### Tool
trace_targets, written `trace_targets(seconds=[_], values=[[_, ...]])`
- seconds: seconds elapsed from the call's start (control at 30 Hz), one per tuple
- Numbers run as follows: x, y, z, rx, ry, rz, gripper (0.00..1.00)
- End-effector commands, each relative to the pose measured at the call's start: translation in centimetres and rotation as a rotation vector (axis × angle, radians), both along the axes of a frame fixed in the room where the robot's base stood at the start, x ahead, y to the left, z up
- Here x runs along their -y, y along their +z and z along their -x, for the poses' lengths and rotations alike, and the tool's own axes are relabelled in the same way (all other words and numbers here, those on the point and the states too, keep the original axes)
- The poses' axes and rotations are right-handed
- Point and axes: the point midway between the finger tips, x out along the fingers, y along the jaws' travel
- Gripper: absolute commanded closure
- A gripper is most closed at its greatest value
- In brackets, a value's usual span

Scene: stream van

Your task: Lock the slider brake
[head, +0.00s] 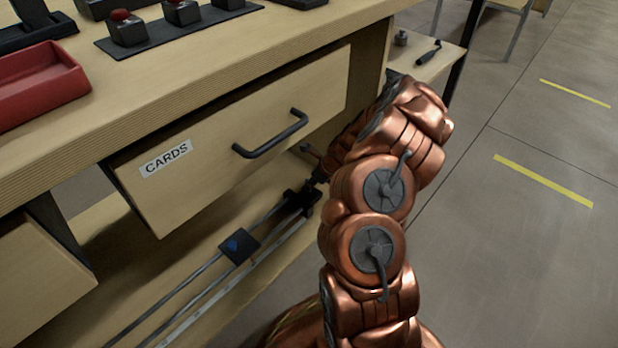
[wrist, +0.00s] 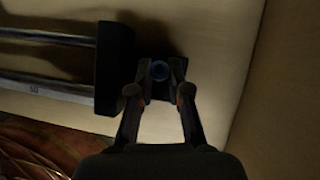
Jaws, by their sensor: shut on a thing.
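The slider's two rails (head: 203,272) run along the lower shelf under the drawer. My gripper (head: 320,174) is beside this block, partly hidden by my arm. In the wrist view my gripper (wrist: 156,82) is shut on a small dark brake knob (wrist: 159,70) with a round bluish face, just right of the block. The lock state of the brake cannot be told.
A drawer (head: 235,140) labelled CARDS with a dark handle (head: 270,136) stands out above the rails, close to my arm. A red tray (head: 40,82) and button boxes (head: 127,28) are on the tabletop. Open floor (head: 520,240) lies to the right.

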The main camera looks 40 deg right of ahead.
Motion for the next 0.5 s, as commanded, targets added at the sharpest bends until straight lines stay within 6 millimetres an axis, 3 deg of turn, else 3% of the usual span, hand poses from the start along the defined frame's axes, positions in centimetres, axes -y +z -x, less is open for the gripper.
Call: trace_targets(seconds=[0.5], values=[[0.31,-0.61,0.89,0.245,-0.004,-0.057,1.0]])
